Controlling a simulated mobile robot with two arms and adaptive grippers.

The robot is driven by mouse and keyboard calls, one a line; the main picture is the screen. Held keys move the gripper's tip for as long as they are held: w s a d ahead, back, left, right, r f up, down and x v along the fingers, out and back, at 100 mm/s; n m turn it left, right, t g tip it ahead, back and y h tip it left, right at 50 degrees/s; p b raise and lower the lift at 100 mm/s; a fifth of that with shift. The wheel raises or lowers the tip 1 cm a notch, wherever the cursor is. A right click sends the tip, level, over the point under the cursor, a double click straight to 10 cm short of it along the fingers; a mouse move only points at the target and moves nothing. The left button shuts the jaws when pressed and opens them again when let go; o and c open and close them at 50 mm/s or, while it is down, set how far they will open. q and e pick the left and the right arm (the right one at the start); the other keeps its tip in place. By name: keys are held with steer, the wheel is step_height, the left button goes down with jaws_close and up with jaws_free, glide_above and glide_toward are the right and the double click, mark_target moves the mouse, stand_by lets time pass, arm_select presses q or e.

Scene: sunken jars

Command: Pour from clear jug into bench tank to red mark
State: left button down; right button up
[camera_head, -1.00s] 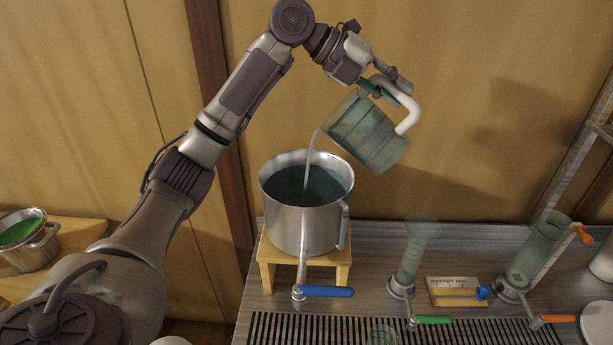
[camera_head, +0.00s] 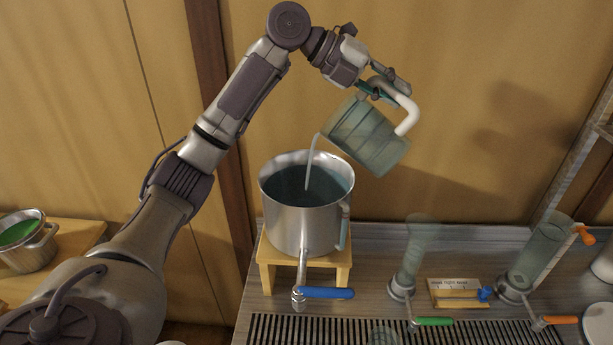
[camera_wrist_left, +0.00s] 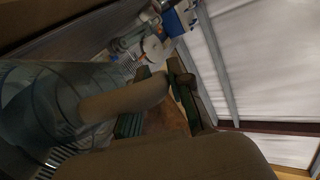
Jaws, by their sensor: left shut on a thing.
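The clear jug (camera_head: 372,136) is tilted to the left over the tank, and a thin stream of liquid runs from its lip. My left gripper (camera_head: 377,88) is shut on the jug's white handle (camera_head: 408,112). The jug and handle also show in the left wrist view (camera_wrist_left: 40,100). The bench tank (camera_head: 303,222) is a steel pot on a wooden stand, with dark bluish liquid inside and a sight tube (camera_head: 345,227) on its right side. I cannot make out a red mark. My right gripper is not in view.
A blue-handled tap (camera_head: 326,293) sticks out at the tank's front. Clear cylinders with green (camera_head: 433,321) and orange (camera_head: 560,319) taps stand to the right, with a small sign (camera_head: 456,292) between them. A pot of green liquid (camera_head: 28,243) stands at far left.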

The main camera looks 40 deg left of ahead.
arm_select(q)
steer(key=shift+a+f+b, duration=0.2)
steer(key=shift+f+b, duration=0.05)
steer(key=shift+b, duration=0.2)
steer(key=shift+s+a+r+t+h, duration=0.1)
steer(key=shift+a+r+t+h, duration=0.2)
steer(key=shift+a+r+h, duration=0.15)
stand_by(1.7)
